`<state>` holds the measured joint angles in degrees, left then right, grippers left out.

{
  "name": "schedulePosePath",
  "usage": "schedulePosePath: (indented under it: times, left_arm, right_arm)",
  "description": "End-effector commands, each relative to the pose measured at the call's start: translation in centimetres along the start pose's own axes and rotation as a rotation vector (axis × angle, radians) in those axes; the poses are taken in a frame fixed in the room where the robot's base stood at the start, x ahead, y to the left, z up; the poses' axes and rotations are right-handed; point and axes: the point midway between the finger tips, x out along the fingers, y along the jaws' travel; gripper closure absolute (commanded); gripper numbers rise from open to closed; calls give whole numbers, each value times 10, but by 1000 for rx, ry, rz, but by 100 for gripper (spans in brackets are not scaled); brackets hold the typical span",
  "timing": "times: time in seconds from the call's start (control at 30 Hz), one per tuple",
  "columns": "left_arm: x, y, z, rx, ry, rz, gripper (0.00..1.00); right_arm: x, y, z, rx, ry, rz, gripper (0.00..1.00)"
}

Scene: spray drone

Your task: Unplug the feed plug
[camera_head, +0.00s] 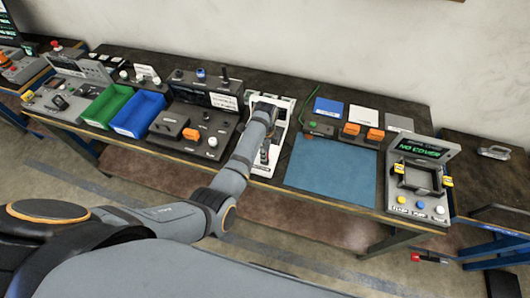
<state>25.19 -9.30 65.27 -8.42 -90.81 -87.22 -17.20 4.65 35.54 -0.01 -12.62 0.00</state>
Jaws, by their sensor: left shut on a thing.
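My left arm reaches from the lower left to a white upright unit (285,115) at the middle of the bench. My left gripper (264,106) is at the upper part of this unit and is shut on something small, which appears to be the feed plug. The plug itself is hidden behind the gripper and wrist, so I cannot tell whether it sits in its socket. A dark part (264,152) stands low on the white unit, beside my forearm. My right gripper is not in view.
Left of the unit are a dark control console (205,95), a blue bin (138,112) and a green bin (105,104). To the right are a blue mat (330,170), mostly clear, orange-topped blocks (374,136) and a grey console with a green display (420,150).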

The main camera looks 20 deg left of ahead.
Motion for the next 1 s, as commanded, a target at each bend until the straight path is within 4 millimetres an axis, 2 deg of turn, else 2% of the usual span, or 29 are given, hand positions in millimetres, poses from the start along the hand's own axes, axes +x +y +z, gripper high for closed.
schedulePosePath:
  times: [0.77,0.8,1.0]
  left_arm:
    - [20,0,0,0,0,0,100]
    - [20,0,0,0,0,-1,82]
    - [20,0,0,0,0,-1,57]
  right_arm:
    - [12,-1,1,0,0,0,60]
    - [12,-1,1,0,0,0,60]
    - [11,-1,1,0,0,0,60]
